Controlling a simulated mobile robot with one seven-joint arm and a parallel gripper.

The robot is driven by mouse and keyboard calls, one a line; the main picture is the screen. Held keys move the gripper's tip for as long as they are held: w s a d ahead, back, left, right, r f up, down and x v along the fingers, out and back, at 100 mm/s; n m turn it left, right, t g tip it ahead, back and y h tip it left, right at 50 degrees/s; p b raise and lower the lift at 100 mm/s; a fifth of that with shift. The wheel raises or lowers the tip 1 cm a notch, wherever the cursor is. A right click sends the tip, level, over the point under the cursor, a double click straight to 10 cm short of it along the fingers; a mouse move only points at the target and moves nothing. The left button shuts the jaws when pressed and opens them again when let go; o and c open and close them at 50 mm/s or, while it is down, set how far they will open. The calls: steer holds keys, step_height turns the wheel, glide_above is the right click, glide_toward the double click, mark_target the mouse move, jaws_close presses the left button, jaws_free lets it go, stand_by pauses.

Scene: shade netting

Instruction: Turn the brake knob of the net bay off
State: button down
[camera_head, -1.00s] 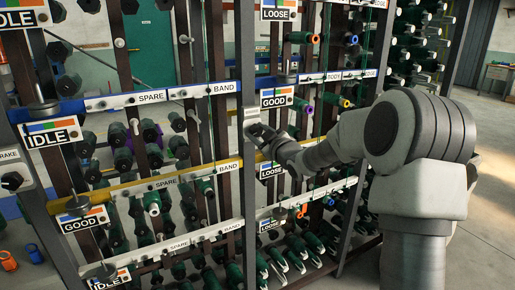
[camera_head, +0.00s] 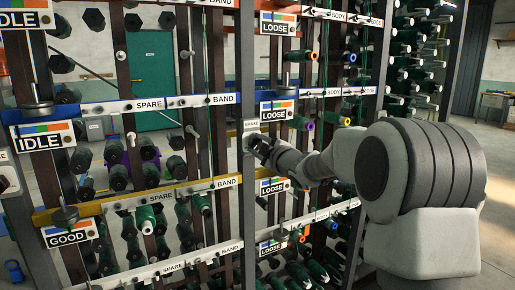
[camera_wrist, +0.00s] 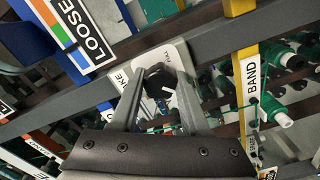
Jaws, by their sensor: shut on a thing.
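The brake plate (camera_head: 250,127) is a pale panel marked BRAKE on a grey upright of the rack. It also shows in the wrist view (camera_wrist: 182,56), with its lettering partly hidden. The dark brake knob (camera_wrist: 157,86) sits on the plate between my fingers. My gripper (camera_head: 257,145) is at the plate, shut on the knob, and its two fingers flank the knob in the wrist view (camera_wrist: 160,82). The gripper hides the knob in the head view. The knob's exact pointing is unclear. A LOOSE sign (camera_head: 276,111) hangs just right of the plate.
Yellow rail (camera_head: 165,192), tubes and rods crowd the rack around my gripper. Open floor (camera_head: 494,225) lies at right.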

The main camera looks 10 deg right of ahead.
steer(key=shift+c, duration=1.9)
jaws_free()
steer(key=shift+s+d, duration=0.1)
steer(key=p+v, duration=0.1)
steer(key=v, duration=1.6)
steer(key=shift+r, duration=0.1)
